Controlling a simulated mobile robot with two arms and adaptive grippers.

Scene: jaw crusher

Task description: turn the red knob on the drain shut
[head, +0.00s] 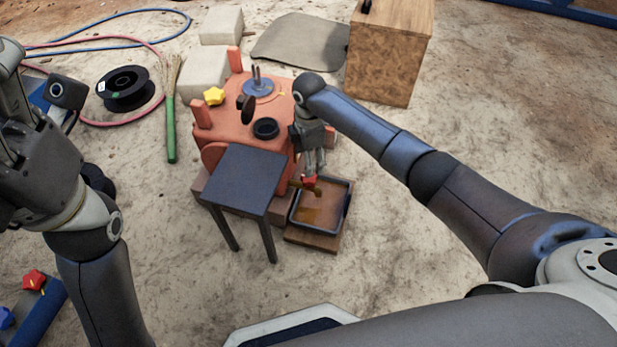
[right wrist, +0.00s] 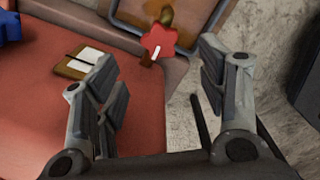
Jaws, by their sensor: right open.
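The red star-shaped knob (head: 310,181) sits on the brass drain (head: 318,188) at the crusher's right side, above a dark-rimmed tray (head: 347,200) with brownish liquid in it. In the right wrist view the red knob (right wrist: 157,38) has a white pointer mark and lies beyond the gap between my fingers. My right gripper (head: 315,168) is just above the knob; in the right wrist view its fingers (right wrist: 160,78) are spread and empty. Whether a fingertip touches the knob cannot be told. My left gripper (head: 12,125) is at the left edge, partly cut off, its fingers unclear.
The orange crusher (head: 222,122) carries a yellow star knob (head: 214,96). A dark table-like stand (head: 243,177) is beside the tray. A wooden cabinet (head: 380,55) stands behind my right arm. A black spool (head: 125,88) and a green broom (head: 171,130) lie left. Floor at right is clear.

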